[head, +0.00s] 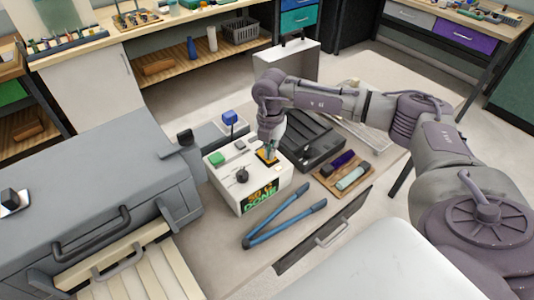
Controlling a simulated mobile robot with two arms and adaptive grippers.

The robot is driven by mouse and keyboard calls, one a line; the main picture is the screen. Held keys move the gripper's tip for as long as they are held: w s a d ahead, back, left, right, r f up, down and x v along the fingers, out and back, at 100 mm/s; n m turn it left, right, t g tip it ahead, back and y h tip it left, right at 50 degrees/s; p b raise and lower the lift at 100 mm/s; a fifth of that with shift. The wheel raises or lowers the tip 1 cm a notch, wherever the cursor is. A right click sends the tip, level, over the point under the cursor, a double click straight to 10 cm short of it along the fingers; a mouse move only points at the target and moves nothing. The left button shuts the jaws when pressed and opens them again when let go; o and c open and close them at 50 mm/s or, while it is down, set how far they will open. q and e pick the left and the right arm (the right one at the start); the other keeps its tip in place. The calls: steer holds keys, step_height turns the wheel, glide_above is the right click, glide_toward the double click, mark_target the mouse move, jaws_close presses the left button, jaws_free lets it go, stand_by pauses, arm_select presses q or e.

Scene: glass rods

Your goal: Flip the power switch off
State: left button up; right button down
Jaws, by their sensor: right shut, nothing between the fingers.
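A white control box (224,186) stands on the workbench with a lit display (262,196) on its front that reads "DONE". On its top are a green button (216,159), a black knob (242,175) and a small grey button (239,145). An orange-edged switch plate (262,158) sits at the top's right side, partly covered by my right gripper (268,152). My right gripper is shut and empty, pointing down at this plate. The switch lever's position is hidden, and I cannot tell whether the fingertips touch it. My left gripper is not in view.
Blue-handled tongs (284,217) lie in front of the box. A black tray (315,145) and a wooden tray (329,184) with two rods are to its right. A grey furnace-like cabinet (90,175) stands at the left. A blue-topped post (230,118) rises behind the box.

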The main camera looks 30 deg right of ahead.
steer(key=shift+f, duration=0.25)
steer(key=shift+r, duration=0.15)
steer(key=shift+w+r+p, duration=0.1)
steer(key=shift+r+p, duration=0.55)
steer(key=shift+r, duration=0.2)
steer(key=shift+r+p, duration=1.6)
steer(key=shift+r, duration=0.95)
